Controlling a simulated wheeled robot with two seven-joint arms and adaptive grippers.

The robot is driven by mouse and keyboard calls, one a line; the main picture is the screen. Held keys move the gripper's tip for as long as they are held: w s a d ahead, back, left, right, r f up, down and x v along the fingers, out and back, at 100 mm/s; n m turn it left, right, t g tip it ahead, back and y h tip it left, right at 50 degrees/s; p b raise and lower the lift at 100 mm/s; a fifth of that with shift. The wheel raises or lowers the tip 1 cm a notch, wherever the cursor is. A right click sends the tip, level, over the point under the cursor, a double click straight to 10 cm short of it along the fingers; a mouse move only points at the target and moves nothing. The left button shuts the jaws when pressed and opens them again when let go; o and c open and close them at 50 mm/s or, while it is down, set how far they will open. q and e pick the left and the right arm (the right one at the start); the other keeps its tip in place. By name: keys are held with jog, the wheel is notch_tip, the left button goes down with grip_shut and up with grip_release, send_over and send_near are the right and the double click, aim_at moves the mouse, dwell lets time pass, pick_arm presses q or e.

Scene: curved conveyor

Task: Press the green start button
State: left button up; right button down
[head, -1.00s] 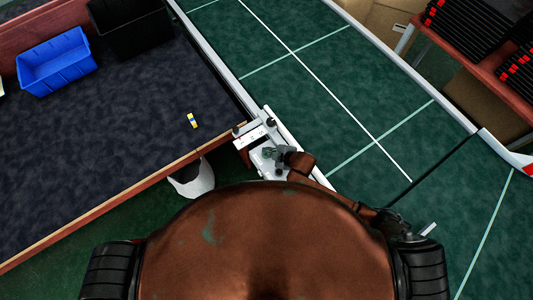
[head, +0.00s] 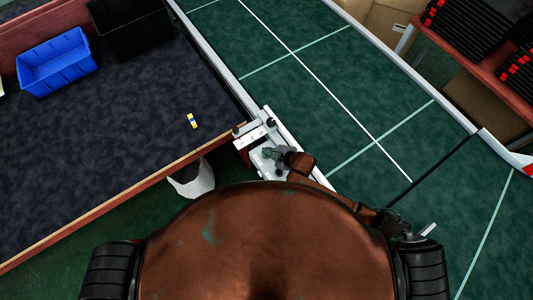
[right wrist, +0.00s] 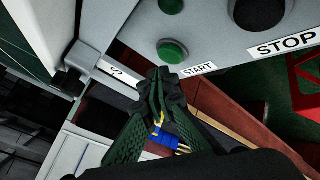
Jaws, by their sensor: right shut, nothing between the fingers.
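The green start button (right wrist: 172,51) sits on a pale grey control panel (right wrist: 215,35) in the right wrist view, beside a START label (right wrist: 197,70). My right gripper (right wrist: 160,78) is shut and empty. Its fingertips are just below the button in that view, close to the panel's edge; I cannot tell whether they touch anything. In the head view my right gripper (head: 271,153) is over the white control box (head: 257,164) at the conveyor's edge, and the button cannot be made out there. My left gripper is not in view.
A dark round knob (right wrist: 260,10) and a STOP label (right wrist: 287,43) lie right of the button. A dark-topped table (head: 110,130) stands left, with a blue bin (head: 56,66), a black bin (head: 128,27) and a small yellow-and-blue item (head: 192,121). The green conveyor (head: 330,100) is clear.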

jog(key=shift+f, duration=0.15)
jog(key=shift+f, duration=0.2)
jog(key=shift+f, duration=0.45)
dwell(0.6)
dwell(0.4)
jog(key=shift+r+p, duration=0.8)
jog(key=shift+r, duration=0.05)
notch_tip(320, 180, up, 5)
jog(key=p, duration=0.5)
dwell(0.6)
